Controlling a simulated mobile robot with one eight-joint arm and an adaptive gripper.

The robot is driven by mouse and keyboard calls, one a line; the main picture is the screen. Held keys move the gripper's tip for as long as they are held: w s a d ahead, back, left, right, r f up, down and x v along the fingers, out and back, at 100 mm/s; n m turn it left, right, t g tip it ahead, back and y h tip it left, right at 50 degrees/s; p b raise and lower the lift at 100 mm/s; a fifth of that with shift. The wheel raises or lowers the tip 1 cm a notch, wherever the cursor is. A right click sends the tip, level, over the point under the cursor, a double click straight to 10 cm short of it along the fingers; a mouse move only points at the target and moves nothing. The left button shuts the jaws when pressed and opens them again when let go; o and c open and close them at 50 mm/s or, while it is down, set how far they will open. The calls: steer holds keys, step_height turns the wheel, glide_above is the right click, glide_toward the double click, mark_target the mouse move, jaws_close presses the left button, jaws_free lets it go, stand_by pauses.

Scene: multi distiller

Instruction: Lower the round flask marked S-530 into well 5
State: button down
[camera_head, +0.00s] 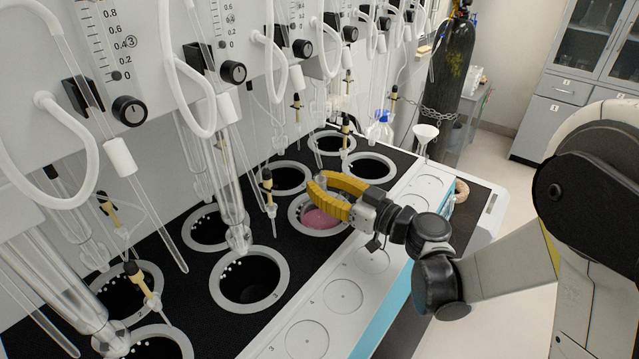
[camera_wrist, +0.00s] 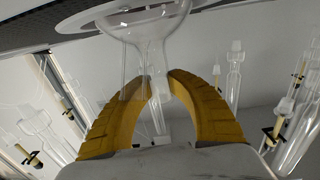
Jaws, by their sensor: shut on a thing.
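The round flask (camera_head: 321,218) holds pink liquid and sits low at a ringed well (camera_head: 296,226) in the black bench top. Its label is not readable. My gripper (camera_head: 315,190) reaches in from the right with yellow fingers above the bulb. In the wrist view, the clear flask (camera_wrist: 150,18) shows with its neck between my two curved fingers (camera_wrist: 157,77), which are shut on it. The light well rim (camera_wrist: 95,14) shows behind the bulb. I cannot tell whether the flask touches the well's bottom.
Other empty wells (camera_head: 250,281) lie to the left and behind. Glass tubes (camera_head: 229,195) and a yellow-clipped glass piece (camera_head: 268,192) hang close left of my gripper. A white strip with shallow round places (camera_head: 343,295) runs in front. A funnel (camera_head: 425,137) stands behind right.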

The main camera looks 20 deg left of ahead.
steer(key=shift+f, duration=0.1)
steer(key=c, duration=1.1)
jaws_free()
steer(key=shift+c, duration=0.2)
steer(key=shift+d, duration=0.1)
steer(key=v, duration=1.2)
